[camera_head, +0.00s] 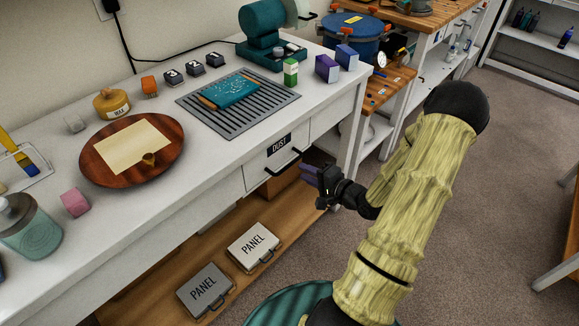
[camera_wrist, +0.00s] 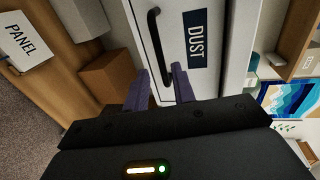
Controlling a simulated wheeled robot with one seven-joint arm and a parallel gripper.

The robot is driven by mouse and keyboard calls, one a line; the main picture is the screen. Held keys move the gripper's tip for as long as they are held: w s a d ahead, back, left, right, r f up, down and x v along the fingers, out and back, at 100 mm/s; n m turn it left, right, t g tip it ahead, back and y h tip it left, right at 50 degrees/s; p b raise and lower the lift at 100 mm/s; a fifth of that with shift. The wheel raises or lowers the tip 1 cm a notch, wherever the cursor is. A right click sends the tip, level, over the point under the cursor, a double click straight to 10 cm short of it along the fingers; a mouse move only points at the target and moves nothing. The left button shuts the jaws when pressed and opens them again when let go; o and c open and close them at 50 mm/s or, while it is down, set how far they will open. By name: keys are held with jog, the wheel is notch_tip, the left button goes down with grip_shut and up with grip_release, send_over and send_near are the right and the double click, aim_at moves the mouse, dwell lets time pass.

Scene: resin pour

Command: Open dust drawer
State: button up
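The dust drawer (camera_head: 257,167) is a white front with a black "DUST" label and a black bar handle (camera_head: 283,162), set under the white bench top. It looks closed, its front about level with the bench front. In the wrist view the drawer front (camera_wrist: 222,72) and its handle (camera_wrist: 156,40) lie straight ahead. My gripper (camera_head: 308,174) is just in front of the drawer, beside the handle. Its two purple fingers (camera_wrist: 160,88) are apart, and the lower end of the handle shows near the right finger. I cannot tell whether the handle is between the fingers.
Two PANEL cases (camera_head: 254,247) lie on the wooden lower shelf (camera_head: 150,278). A brown box (camera_wrist: 112,78) sits below the drawer. On the bench are a slatted grate (camera_head: 262,113) with a teal piece, a round wooden board (camera_head: 95,172) and small boxes. The carpet at right is clear.

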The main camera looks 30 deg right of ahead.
aim_at(289, 164)
jog(key=x, duration=0.7)
jog(key=shift+w+b, duration=0.2)
jog(key=shift+b, duration=0.15)
grip_shut()
